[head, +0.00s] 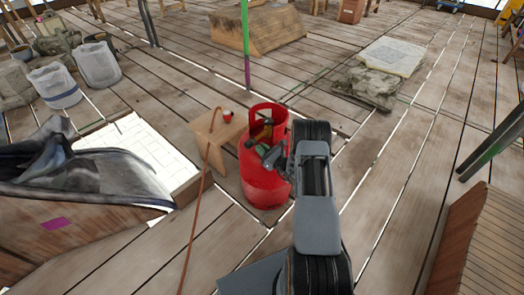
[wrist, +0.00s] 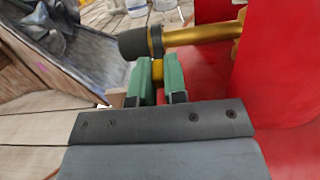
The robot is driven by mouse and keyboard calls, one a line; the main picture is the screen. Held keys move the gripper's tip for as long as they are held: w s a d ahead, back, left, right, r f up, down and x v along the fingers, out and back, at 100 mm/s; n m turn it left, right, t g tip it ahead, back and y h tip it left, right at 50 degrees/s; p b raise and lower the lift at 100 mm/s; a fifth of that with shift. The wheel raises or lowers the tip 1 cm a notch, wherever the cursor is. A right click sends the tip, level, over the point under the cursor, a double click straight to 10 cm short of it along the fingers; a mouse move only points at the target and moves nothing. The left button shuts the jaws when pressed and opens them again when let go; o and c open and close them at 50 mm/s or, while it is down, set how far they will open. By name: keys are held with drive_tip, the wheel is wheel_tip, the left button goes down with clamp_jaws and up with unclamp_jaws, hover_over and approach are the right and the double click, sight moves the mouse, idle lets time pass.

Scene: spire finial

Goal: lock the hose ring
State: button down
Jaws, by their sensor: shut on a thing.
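A red gas cylinder (head: 263,185) stands upright on the plank deck, its collar around a brass valve (head: 264,130). In the wrist view the brass valve spout (wrist: 205,34) runs left from the red collar (wrist: 275,65) into a dark grey end piece (wrist: 133,43). A dark ring (wrist: 156,42) sits around the joint, with a yellow tab (wrist: 157,70) below it. My gripper (wrist: 157,78) is shut on the yellow tab, its green fingers either side. In the head view my gripper (head: 268,152) is at the collar's opening, partly hidden by my arm.
A brown hose (head: 202,190) arches over a small wooden stool (head: 215,138) left of the cylinder. A dark tarp (head: 80,170) covers a wooden box at the left. A green and pink pole (head: 245,50) stands behind. The deck to the right is mostly clear.

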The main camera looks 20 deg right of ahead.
drive_tip(key=c, duration=1.2)
unclamp_jaws()
drive_tip(key=shift+o, duration=0.2)
drive_tip(key=p+v, duration=0.2)
drive_tip(key=v, duration=1.2)
drive_tip(key=shift+p, duration=0.35)
drive_tip(key=shift+o, duration=0.4)
drive_tip(key=shift+w+a+r, duration=0.1)
